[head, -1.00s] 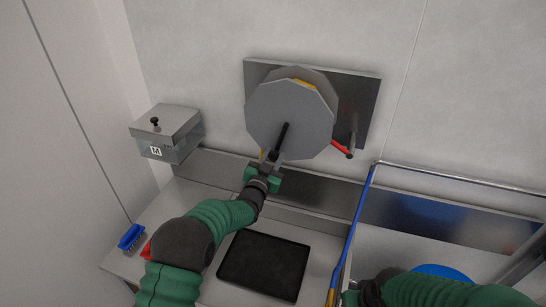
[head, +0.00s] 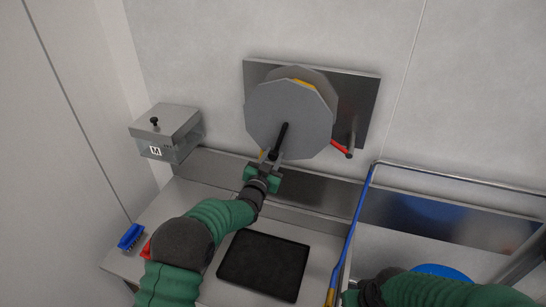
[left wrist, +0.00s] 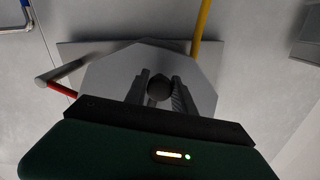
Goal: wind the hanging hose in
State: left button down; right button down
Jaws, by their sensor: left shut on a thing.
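The hose reel has a grey many-sided disc (head: 290,112) on a metal wall plate (head: 362,92). A little yellow hose (head: 305,84) shows at the reel's top edge, and a yellow length of hose (left wrist: 203,22) shows in the left wrist view. Its lower end is hidden. My left gripper (head: 268,160) is at the lower part of the disc, shut on the dark crank handle (head: 280,137). In the left wrist view its fingers stand on both sides of the round dark knob (left wrist: 159,88). My right arm shows at the bottom right; its jaws are out of sight.
A lever with a red end (head: 341,148) sits beside the reel. A lidded metal box (head: 168,130) is on the wall at left. A blue brush (head: 131,236), a black tray (head: 264,264) and a blue-handled pole (head: 351,232) are at the counter. A metal rail (head: 460,180) runs right.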

aim_at(267, 141)
pick_arm(q)
jog(key=shift+d+r, duration=0.15)
dwell(0.3)
